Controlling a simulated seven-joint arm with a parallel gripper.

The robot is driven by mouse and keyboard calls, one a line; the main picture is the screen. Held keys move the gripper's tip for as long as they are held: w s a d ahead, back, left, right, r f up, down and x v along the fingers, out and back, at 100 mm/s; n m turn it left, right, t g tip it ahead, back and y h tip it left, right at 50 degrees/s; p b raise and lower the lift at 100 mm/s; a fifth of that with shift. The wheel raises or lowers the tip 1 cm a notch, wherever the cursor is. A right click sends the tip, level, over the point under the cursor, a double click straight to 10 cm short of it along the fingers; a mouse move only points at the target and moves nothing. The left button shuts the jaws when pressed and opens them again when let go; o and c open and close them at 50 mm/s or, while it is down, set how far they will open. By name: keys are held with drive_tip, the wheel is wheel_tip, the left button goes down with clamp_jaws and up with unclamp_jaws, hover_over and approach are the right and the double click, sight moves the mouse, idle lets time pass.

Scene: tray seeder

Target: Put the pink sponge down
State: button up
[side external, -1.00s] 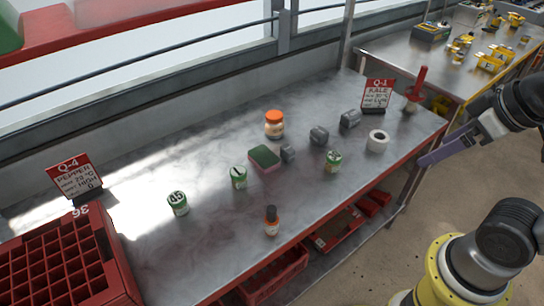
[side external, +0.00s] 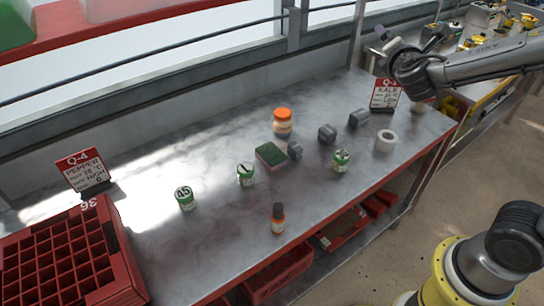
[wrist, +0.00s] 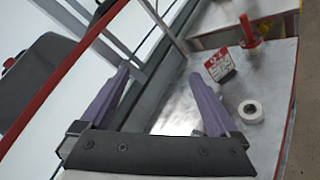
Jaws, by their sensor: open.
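A sponge (side external: 270,154) with a green top and a pinkish lower side lies flat on the steel bench (side external: 225,225), near its middle, beside a small grey block (side external: 295,150). My gripper (side external: 405,38) is raised over the far right end of the bench, well away from the sponge. In the wrist view, my gripper (wrist: 160,73) has its two purple fingers spread apart with nothing between them. The sponge does not show in the wrist view.
An orange-lidded jar (side external: 283,122), several green-labelled tins, a dark-capped bottle (side external: 278,219) and a white tape roll (side external: 385,141) stand around the sponge. A red seed tray (side external: 125,262) fills the left end. A Q-4 sign (side external: 82,172) stands behind it. A red-handled tool (wrist: 249,32) shows in the wrist view.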

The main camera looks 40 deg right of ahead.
drive_tip(key=w+a+f+n+t+y, duration=0.2)
drive_tip(key=w+a+f+n+y, duration=0.25)
drive_tip(key=a+f+n, duration=0.3)
drive_tip(key=w+a+f+n+t+y, duration=0.2)
drive_tip(key=w+a+f+n+y, duration=0.1)
drive_tip(key=w+a+f+n, duration=0.4)
drive_tip(key=s+a+f+n+y, duration=0.1)
drive_tip(key=s+a+f+y, duration=0.1)
drive_tip(key=f, duration=0.4)
drive_tip(key=s+a+f+n+y, duration=0.1)
drive_tip(key=s+a+f+n, duration=0.15)
drive_tip(key=f, duration=0.35)
drive_tip(key=g, duration=0.2)
approach(277, 158)
drive_tip(key=shift+s+d+r+y, duration=0.4)
drive_tip(key=shift+s+r+y, duration=0.05)
drive_tip(key=shift+s, duration=0.3)
drive_tip(key=shift+a+f, duration=0.2)
drive_tip(key=shift+f, duration=0.1)
drive_tip(key=x, duration=1.3)
drive_tip(key=shift+w+r, duration=0.1)
drive_tip(key=shift+w, duration=0.15)
drive_tip(key=c, duration=1.2)
